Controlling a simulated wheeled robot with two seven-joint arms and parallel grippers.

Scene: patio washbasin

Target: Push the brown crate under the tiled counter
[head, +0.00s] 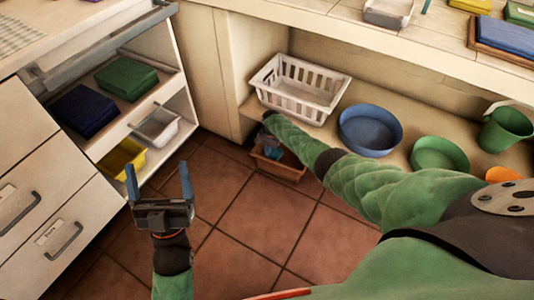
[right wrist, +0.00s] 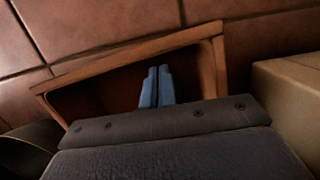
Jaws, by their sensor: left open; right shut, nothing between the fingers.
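The brown crate (head: 292,173) sits on the tiled floor in front of the low shelf under the tiled counter (head: 352,32). My right arm covers part of it in the head view. In the right wrist view the crate's rim (right wrist: 130,54) frames a dark inside. My right gripper (right wrist: 157,72) is shut and empty, its blue fingertips together over or inside the crate's opening; I cannot tell if they touch it. My left gripper (head: 159,182) is open and empty above the floor, left of the crate.
The shelf under the counter holds a white basket (head: 276,98), a blue basin (head: 370,130), a green basin (head: 440,155) and a green bucket (head: 506,130). The middle floor is clear.

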